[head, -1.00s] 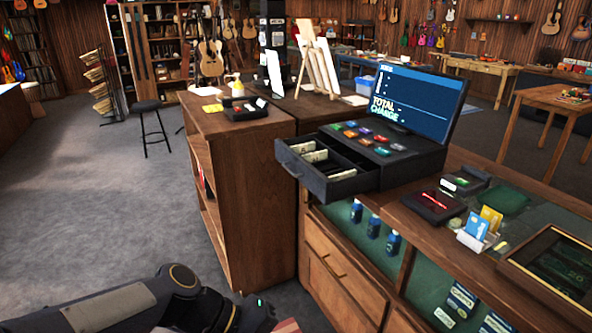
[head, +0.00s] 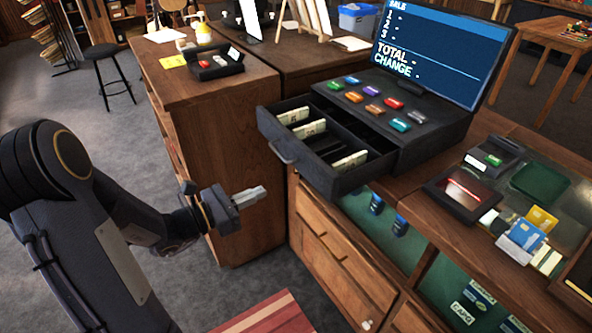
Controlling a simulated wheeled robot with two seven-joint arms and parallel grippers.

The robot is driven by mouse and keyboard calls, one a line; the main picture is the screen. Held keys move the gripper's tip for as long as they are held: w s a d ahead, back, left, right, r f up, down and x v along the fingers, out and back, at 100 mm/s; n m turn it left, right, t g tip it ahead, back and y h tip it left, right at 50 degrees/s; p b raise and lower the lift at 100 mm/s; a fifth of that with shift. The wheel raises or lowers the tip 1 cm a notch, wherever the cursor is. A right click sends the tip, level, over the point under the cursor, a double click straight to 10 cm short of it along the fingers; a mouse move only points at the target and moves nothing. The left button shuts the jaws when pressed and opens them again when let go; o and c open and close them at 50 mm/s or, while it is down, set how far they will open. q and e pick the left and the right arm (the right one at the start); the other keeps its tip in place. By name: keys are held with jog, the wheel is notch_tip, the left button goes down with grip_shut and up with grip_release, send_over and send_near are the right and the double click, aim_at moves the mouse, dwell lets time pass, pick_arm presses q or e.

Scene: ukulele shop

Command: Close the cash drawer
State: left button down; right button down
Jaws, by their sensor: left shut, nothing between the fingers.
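The black cash drawer (head: 328,148) stands open, pulled out from the register (head: 395,120) on the wooden counter. It juts out past the counter's front edge. Banknotes lie in several of its compartments. A grey handle (head: 283,153) is on its front panel. My left gripper (head: 258,192) is shut and empty. It is in front of the drawer, lower and to the left of the handle, apart from it. My right gripper is not in view.
The register screen (head: 440,50) stands behind the coloured keys. A card reader (head: 462,192) and a card holder (head: 528,235) are on the counter to the right. A wooden cabinet (head: 225,150) stands left of the drawer. A striped rug (head: 265,315) lies below.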

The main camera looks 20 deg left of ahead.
pick_arm(q)
jog(key=p+x, duration=0.2)
jog(key=x, duration=0.9)
jog(key=shift+w+d, duration=0.3)
jog(key=shift+w, duration=0.1)
jog(key=b, duration=0.5)
send_near(362, 147)
jog(key=shift+w+d+f, duration=0.25)
jog(key=shift+w+d, duration=0.1)
jog(key=shift+w, duration=0.15)
jog(key=shift+w+d+f, duration=0.25)
jog(key=shift+w+d, duration=0.1)
jog(key=shift+w, duration=0.1)
jog(key=b+x, duration=0.2)
jog(key=x, duration=0.4)
jog(key=shift+w+d+r, duration=0.1)
jog(key=shift+w, duration=0.1)
jog(key=shift+w+d+r, duration=0.1)
jog(key=shift+w, duration=0.05)
jog(key=shift+r, duration=0.3)
